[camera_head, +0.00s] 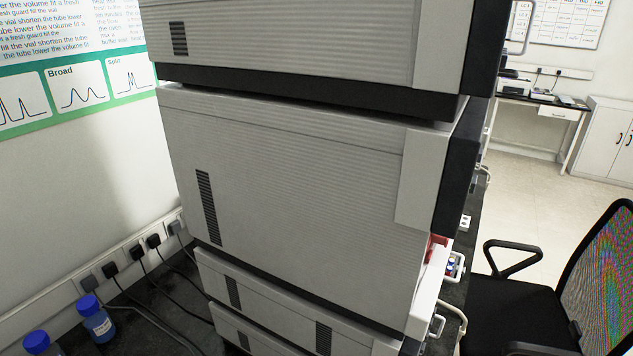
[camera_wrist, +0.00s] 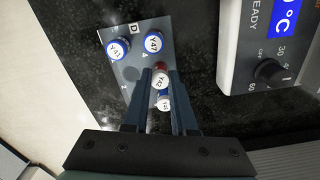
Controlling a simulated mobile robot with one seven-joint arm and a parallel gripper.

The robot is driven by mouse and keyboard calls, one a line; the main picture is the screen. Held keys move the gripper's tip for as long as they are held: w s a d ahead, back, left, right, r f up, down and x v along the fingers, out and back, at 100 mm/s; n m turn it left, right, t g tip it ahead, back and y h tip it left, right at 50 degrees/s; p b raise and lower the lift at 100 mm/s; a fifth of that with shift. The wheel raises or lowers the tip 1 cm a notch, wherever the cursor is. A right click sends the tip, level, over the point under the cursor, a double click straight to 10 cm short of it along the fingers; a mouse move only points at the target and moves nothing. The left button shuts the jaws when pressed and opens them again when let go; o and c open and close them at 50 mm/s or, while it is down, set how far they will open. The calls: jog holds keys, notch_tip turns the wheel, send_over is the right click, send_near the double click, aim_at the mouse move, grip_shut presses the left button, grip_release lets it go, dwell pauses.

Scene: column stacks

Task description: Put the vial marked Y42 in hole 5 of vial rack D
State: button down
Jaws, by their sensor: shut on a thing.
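In the wrist view my gripper (camera_wrist: 160,76) is shut on the vial marked Y42 (camera_wrist: 162,81), whose white cap top shows between the fingers. Vial rack D (camera_wrist: 132,72) is a grey plate below, marked D, with the numbers 2 and 4 readable. Vials marked Y41 (camera_wrist: 117,49) and Y43 (camera_wrist: 153,42) stand at its top end, beyond the fingertips. Another white-and-blue vial (camera_wrist: 165,103) shows between the fingers, its mark unclear. A small red thing (camera_wrist: 160,66) lies just past the fingertips. The fingers hide part of the rack, and hole 5 is not readable.
A white instrument with a knob and blue display (camera_wrist: 255,65) stands right of the rack on the dark bench (camera_wrist: 80,25). In the head view a tall instrument stack (camera_head: 300,190) blocks the workspace. Blue-capped bottles (camera_head: 97,320) and a chair (camera_head: 520,310) flank it.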

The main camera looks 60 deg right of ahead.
jog(key=shift+f, duration=0.15)
jog(key=shift+c, duration=1.6)
grip_release()
jog(key=shift+r+p, duration=3.05)
